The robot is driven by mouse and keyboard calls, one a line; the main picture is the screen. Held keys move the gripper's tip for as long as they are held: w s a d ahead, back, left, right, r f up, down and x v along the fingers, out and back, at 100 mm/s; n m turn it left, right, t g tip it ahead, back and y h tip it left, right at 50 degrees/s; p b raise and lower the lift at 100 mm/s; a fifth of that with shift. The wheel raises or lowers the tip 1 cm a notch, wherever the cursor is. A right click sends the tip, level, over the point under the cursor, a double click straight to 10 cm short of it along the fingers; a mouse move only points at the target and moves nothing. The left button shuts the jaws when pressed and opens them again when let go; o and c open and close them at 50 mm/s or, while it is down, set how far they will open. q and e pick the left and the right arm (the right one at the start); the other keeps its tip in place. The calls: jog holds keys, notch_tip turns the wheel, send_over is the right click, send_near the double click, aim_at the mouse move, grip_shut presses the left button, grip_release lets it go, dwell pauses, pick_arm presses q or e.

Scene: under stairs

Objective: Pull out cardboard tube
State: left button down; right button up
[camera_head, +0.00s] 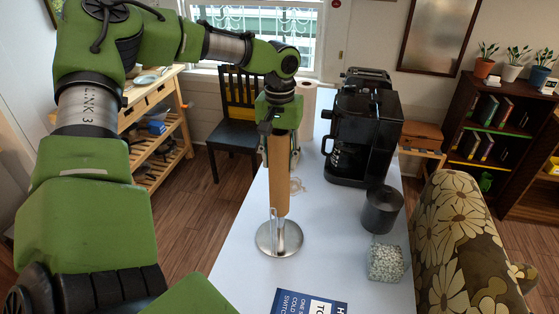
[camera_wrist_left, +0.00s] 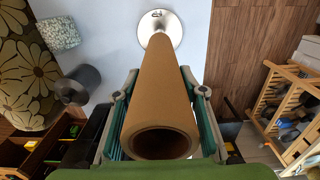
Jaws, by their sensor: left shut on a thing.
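A brown cardboard tube (camera_head: 278,182) stands upright over the round silver base (camera_head: 287,243) of a metal holder on the white table. A thin metal rod stands beside the tube's lower end. I cannot tell whether the tube touches the base. My left gripper (camera_head: 280,142) is above the table and shut on the tube's upper part. In the left wrist view, the tube (camera_wrist_left: 162,90) runs between the two fingers (camera_wrist_left: 160,88), its open end toward me, and the silver base (camera_wrist_left: 169,30) shows at its far end. My right gripper is out of view.
On the table (camera_head: 230,255) stand a black coffee machine (camera_head: 365,130), a dark canister (camera_head: 381,212), a speckled box (camera_head: 386,263) and a white roll (camera_head: 307,110). A blue sign (camera_head: 305,303) lies at the front. A floral chair (camera_head: 460,250) is at right. The table's left side is clear.

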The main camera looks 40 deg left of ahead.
pick_arm(q)
notch_tip(320, 180, up, 12)
dwell(2.9)
dwell(0.3)
jog(key=shift+r, duration=2.95)
